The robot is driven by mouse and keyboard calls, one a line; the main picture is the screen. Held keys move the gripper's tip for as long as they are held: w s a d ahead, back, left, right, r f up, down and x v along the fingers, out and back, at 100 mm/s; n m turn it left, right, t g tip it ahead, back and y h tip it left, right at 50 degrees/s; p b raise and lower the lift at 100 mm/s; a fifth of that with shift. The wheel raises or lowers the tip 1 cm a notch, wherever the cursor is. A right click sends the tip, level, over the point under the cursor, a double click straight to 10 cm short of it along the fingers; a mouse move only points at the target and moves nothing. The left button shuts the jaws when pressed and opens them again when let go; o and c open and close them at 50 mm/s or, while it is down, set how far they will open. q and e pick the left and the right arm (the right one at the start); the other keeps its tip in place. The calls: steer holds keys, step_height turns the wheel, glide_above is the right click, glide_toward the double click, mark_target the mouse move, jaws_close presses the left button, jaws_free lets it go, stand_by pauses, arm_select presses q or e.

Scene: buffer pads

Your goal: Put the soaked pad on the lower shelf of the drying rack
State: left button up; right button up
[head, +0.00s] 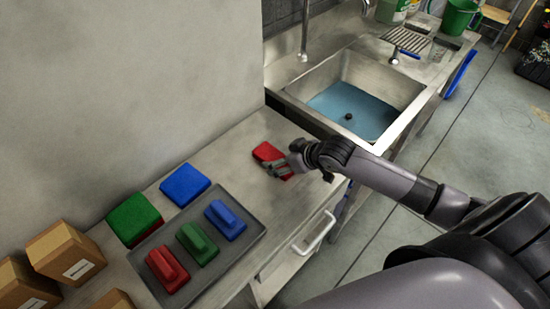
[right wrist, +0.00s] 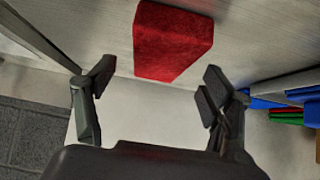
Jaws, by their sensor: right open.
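A red pad (head: 267,152) lies flat on the steel counter, left of the sink. My right gripper (head: 283,167) is over its near side in the head view and hides part of it. In the right wrist view, the red pad (right wrist: 172,42) lies ahead of my open right gripper (right wrist: 159,76), roughly between the line of its two fingers, and nothing is held. A green pad (head: 134,218) and a blue pad (head: 185,185) lie farther left. I cannot tell from their look which pad is soaked. A slatted metal rack (head: 408,39) stands beyond the sink; its lower shelf cannot be made out. My left gripper is not in view.
A grey tray (head: 215,254) holds red, green and blue handled blocks. Cardboard boxes (head: 66,252) stand at the left. A sink (head: 373,75) with blue water lies between the counter and the rack. A green bucket (head: 459,17) stands at the far right.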

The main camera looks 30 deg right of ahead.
steer(key=shift+x, duration=1.25)
steer(key=shift+c, duration=0.5)
steer(key=c, duration=1.2)
steer(key=shift+r, duration=0.1)
steer(key=shift+c, duration=0.7)
steer(key=shift+r, duration=0.15)
